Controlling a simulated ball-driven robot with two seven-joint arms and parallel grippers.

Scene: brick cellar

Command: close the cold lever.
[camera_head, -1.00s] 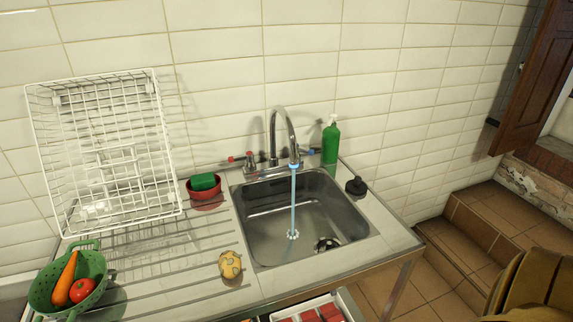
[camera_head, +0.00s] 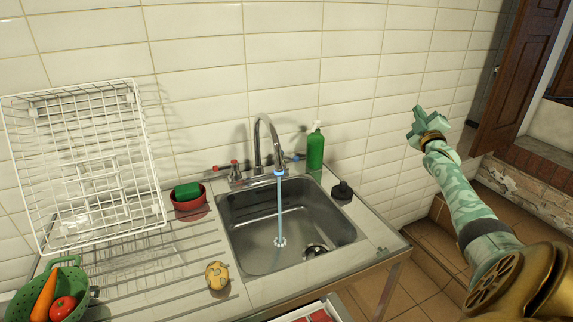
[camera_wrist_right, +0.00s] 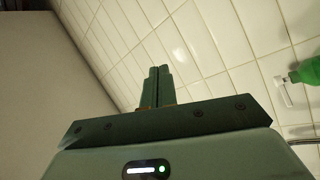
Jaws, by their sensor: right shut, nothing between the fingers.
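The cold lever (camera_head: 294,158) has a blue end and sits at the right of the chrome tap (camera_head: 258,140), just left of the green bottle. The red-ended lever (camera_head: 234,168) is on the tap's left. A blue stream of water (camera_head: 279,210) runs from the spout into the steel sink (camera_head: 250,213). My right gripper (camera_head: 416,116) is raised in front of the tiled wall, to the right of the tap and well apart from the lever. Its fingers are together and empty in the right wrist view (camera_wrist_right: 156,75). My left gripper is not in view.
The green bottle (camera_head: 315,150) stands behind the sink and shows at the right wrist view's edge (camera_wrist_right: 308,72). A black stopper (camera_head: 342,191) sits at the sink's right rim. A red bowl with a sponge (camera_head: 188,197), potato (camera_head: 217,276), colander (camera_head: 72,296) and rack (camera_head: 85,165) are left.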

